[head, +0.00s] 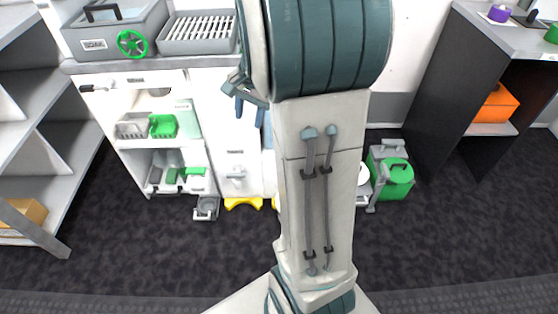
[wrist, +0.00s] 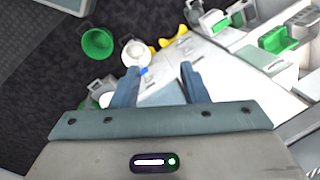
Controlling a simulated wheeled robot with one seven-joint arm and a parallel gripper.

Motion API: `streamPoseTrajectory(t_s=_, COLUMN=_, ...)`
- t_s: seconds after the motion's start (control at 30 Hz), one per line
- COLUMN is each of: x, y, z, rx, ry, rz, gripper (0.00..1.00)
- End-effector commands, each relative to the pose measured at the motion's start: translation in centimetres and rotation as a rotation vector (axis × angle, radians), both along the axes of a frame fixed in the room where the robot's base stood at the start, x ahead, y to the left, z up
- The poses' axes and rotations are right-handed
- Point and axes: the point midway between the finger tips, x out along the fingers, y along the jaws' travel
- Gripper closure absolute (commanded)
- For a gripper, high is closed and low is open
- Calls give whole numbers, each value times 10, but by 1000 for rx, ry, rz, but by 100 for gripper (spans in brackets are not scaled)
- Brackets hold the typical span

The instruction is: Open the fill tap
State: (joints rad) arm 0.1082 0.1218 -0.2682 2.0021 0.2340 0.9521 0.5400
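I cannot tell for certain which fitting is the fill tap. A small grey tap-like fitting (head: 236,174) sits on the lower white front panel, left of my arm. A lever with a dark end (head: 100,87) sticks out at the upper left of the white cabinet. A green handwheel (head: 132,43) is on the grey box labelled SOAK. My gripper (head: 249,114) hangs in front of the upper white panel, above the grey fitting. In the wrist view my gripper (wrist: 158,76) has its two blue fingers apart, with nothing held between them. My arm hides part of the panel.
The white cabinet (head: 135,77) holds a green caddy (head: 163,126). A yellow floor piece (head: 243,203) and a grey container (head: 206,207) are at its foot. A green bucket (head: 397,178) stands right of my arm. Grey shelves (head: 45,170) stand left. Dark floor in front is open.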

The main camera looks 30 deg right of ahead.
Motion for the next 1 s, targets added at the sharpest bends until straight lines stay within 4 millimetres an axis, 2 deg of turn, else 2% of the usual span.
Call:
streamPoseTrajectory(t_s=0.03, x=13, y=-17, z=-39, rx=9, ry=22, rz=-84, gripper=60)
streamPoseTrajectory(t_s=0.17, x=41, y=-57, z=-95, rx=26, ry=61, rz=-295, gripper=60)
streamPoseTrajectory(t_s=0.3, x=64, y=-102, z=-161, rx=29, ry=103, rz=-513, gripper=60)
streamPoseTrajectory(t_s=0.5, x=87, y=-165, z=-257, rx=9, ry=149, rz=-798, gripper=60)
streamPoseTrajectory(t_s=0.6, x=93, y=-190, z=-298, rx=-6, ry=165, rz=-909, gripper=60)
streamPoseTrajectory(t_s=0.7, x=97, y=-209, z=-328, rx=-20, ry=175, rz=-992, gripper=60)
streamPoseTrajectory(t_s=0.8, x=99, y=-220, z=-346, rx=-27, ry=180, rz=-1043, gripper=60)
streamPoseTrajectory(t_s=1.0, x=100, y=-227, z=-364, rx=-34, ry=184, rz=-1078, gripper=60)
